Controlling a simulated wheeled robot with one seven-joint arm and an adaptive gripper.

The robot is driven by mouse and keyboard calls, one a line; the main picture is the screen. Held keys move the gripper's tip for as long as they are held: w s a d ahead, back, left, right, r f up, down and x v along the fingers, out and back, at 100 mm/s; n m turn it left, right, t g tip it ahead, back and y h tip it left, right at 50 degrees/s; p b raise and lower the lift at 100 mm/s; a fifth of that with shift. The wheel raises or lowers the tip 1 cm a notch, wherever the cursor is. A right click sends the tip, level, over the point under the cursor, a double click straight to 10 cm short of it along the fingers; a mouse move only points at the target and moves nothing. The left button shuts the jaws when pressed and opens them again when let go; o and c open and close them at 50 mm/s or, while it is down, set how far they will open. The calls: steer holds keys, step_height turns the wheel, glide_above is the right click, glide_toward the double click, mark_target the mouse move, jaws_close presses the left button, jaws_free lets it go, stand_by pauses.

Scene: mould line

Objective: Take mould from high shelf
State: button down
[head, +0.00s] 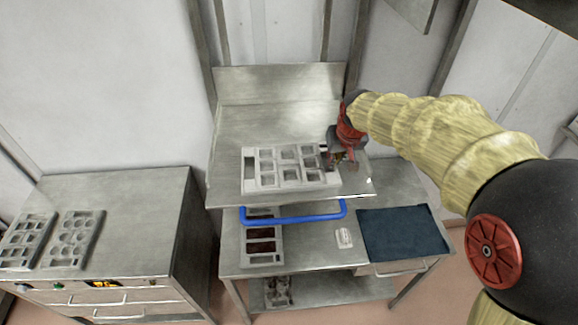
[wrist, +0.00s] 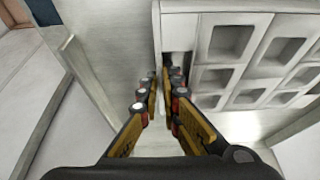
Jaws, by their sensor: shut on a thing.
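The mould (head: 290,168) is a pale grey block with rows of square cavities. It lies on the high steel shelf (head: 265,122), near its front edge. My gripper (head: 341,160) is at the mould's right end, low over the shelf. In the wrist view the mould (wrist: 208,77) fills the upper right, and my gripper's fingers (wrist: 160,98) are close together at its near corner, shut on its edge. The fingers hide the exact contact.
A blue handle bar (head: 293,216) runs below the shelf's front edge. The lower table holds a dark mould (head: 250,249), a small white item (head: 344,238) and a dark blue mat (head: 402,235). Two grey moulds (head: 77,240) lie on the left cabinet (head: 128,210). The shelf's back is clear.

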steer(key=shift+r, duration=0.2)
stand_by(0.6)
steer(key=shift+r+b, duration=0.3)
steer(key=shift+r, duration=0.3)
steer(key=s+d+r+b, duration=0.1)
steer(key=s+r, duration=1.3)
steer(key=r, duration=0.1)
steer(key=shift+r, duration=0.3)
